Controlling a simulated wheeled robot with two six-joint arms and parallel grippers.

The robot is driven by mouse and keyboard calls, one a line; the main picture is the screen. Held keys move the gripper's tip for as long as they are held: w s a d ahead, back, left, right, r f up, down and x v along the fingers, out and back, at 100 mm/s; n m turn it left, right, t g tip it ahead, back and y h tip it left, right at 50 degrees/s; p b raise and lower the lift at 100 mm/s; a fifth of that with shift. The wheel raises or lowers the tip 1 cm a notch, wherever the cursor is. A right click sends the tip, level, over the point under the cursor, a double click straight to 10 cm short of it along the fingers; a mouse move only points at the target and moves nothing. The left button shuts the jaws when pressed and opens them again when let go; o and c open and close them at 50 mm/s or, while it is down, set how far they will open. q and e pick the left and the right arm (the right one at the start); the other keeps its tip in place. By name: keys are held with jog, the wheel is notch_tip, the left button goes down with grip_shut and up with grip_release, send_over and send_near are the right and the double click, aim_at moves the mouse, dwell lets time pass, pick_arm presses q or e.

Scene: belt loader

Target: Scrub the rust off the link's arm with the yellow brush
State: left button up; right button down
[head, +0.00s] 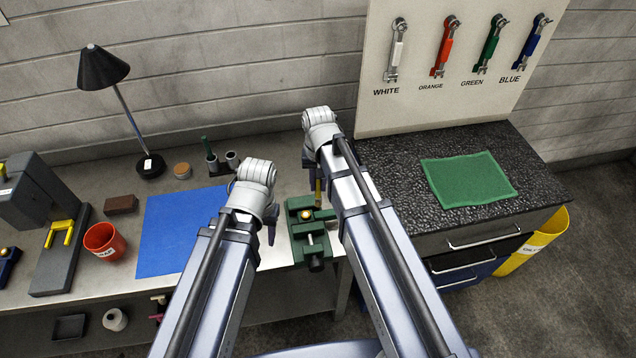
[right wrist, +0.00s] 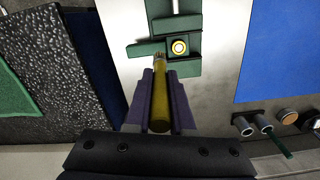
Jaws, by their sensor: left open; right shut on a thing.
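The yellow brush (right wrist: 159,112) is held between the dark fingers of my right gripper (right wrist: 160,82). Its bristle end points at the green vise (right wrist: 186,22) and lies close beside the vise's jaw; I cannot tell whether it touches. In the head view the brush (head: 318,192) hangs just above the vise (head: 312,237). A round brass-coloured piece (right wrist: 179,46) sits at the vise jaws; the link's arm and its rust cannot be made out clearly. My left gripper (head: 271,233) is open and empty, left of the vise above the bench, partly hidden by its wrist.
A blue mat (head: 180,230), red cup (head: 104,241), brown block (head: 121,204) and lamp (head: 104,70) are on the bench at left. A green mat (head: 468,180) lies on the black counter at right. Wrenches hang on the board (head: 455,95). A yellow bin (head: 535,243) stands beside the drawers.

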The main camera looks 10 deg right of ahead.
pick_arm(q)
jog(key=shift+r, duration=0.45)
pick_arm(e)
jog(key=shift+r, duration=0.5)
pick_arm(q)
notch_tip(320, 180, up, 3)
jog(key=p, duration=0.3)
pick_arm(e)
notch_tip(320, 180, up, 3)
